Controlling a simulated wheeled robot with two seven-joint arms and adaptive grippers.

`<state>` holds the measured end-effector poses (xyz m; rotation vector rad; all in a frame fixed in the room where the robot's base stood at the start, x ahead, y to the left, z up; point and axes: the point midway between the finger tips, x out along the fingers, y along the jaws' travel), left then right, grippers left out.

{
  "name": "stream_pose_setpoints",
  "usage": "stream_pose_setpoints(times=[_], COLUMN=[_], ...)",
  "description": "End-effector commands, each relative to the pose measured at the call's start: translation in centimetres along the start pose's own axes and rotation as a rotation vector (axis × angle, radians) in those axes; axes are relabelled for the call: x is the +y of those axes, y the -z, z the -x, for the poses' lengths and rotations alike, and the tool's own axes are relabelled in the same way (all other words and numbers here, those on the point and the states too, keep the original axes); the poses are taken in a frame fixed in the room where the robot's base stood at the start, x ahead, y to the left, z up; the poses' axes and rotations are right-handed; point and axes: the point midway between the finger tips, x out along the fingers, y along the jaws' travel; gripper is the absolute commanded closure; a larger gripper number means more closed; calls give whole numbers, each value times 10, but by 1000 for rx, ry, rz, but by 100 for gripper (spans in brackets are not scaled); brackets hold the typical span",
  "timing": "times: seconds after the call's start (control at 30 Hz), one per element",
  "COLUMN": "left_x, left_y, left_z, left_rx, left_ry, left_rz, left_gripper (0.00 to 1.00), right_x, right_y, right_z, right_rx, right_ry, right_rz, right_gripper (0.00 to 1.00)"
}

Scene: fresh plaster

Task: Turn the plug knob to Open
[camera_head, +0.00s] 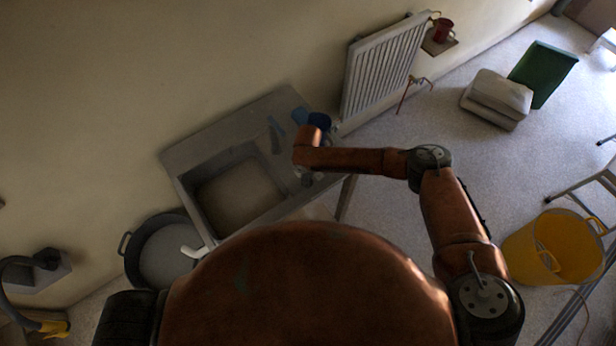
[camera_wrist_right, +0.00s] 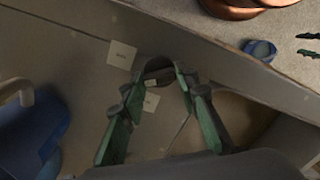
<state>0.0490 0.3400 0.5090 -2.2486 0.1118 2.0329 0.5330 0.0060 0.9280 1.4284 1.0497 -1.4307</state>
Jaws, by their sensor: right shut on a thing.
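The plug knob (camera_wrist_right: 158,68) is a dark round piece on the front panel of the sink unit, in the right wrist view. The green-padded fingers of my right gripper (camera_wrist_right: 160,85) are shut on it, one at each side. Its pointer direction cannot be made out. One pale label (camera_wrist_right: 121,55) is up and left of the knob and another (camera_wrist_right: 151,102) is just below it; their words are too small to read. In the head view my right arm reaches over the right side of the sink (camera_head: 190,185), and the knob is hidden there. My left gripper is not in view.
A grey tub (camera_head: 128,262) stands left of the sink. A radiator (camera_head: 385,66) is on the wall, and a yellow bucket (camera_head: 562,240) is at right.

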Motion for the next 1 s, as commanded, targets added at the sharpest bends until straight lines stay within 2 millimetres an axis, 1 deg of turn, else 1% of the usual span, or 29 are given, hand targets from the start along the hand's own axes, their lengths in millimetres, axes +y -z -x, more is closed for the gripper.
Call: stream_pose_setpoints(times=[0.2, 0.4, 0.63, 1.0], left_x=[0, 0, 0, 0], left_y=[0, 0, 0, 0], left_z=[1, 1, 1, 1], left_rx=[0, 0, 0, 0], left_ry=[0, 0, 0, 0], left_rz=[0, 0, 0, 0], left_gripper=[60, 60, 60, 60], right_x=[1, 2, 2, 2], right_y=[0, 0, 0, 0], right_z=[0, 1, 1, 1], right_rx=[1, 1, 1, 1], right_ry=[-1, -3, -4, -5], right_rz=[153, 246, 296, 304], right_gripper=[96, 96, 96, 96])
